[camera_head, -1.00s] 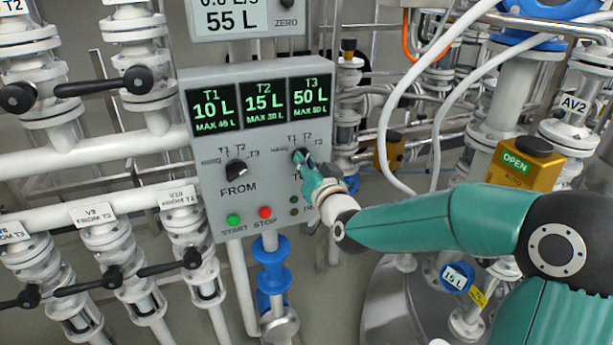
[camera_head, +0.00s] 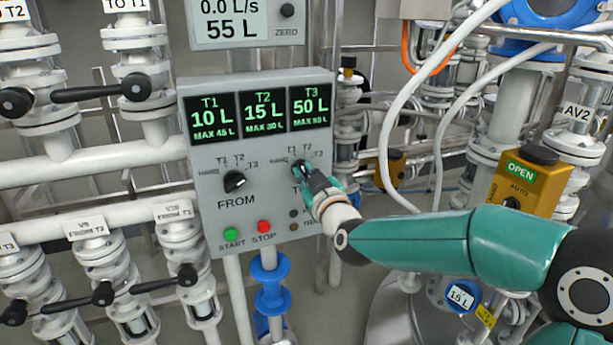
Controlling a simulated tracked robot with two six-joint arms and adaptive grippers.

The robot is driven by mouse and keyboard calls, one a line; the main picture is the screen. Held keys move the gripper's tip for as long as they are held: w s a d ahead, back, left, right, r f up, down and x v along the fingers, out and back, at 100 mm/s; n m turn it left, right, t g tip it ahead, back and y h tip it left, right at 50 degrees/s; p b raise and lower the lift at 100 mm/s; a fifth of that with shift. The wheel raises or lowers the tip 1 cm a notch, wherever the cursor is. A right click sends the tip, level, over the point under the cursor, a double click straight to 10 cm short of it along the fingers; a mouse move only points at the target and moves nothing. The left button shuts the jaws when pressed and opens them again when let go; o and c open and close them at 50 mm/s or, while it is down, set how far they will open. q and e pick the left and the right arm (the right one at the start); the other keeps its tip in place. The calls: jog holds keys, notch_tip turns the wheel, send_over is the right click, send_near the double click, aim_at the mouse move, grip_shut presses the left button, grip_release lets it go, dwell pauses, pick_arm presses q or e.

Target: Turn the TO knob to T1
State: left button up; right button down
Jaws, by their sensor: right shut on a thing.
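The grey control box (camera_head: 262,215) stands in the middle of the head view. The TO knob (camera_head: 298,168) is on its right half, a small dark knob with a T1, T2, T3 and hand scale around it. My right gripper (camera_head: 301,173) comes from the lower right and is shut on the TO knob. The fingers hide part of the knob and of the TO label, so I cannot tell its exact setting. The FROM knob (camera_head: 234,181) sits to the left, untouched. My left gripper does not show.
Green START (camera_head: 231,234) and red STOP (camera_head: 264,227) buttons lie below the FROM knob. Three tank displays (camera_head: 261,112) read 10 L, 15 L and 50 L. White valve pipes crowd the left. White hoses (camera_head: 391,130) and a yellow OPEN box (camera_head: 530,182) are at right.

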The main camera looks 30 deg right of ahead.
jog(key=shift+f, duration=0.3)
jog(key=c, duration=1.2)
grip_release()
jog(key=shift+r, duration=0.15)
jog(key=shift+s, duration=0.3)
jog(key=v, duration=1.1)
jog(key=shift+s, duration=0.2)
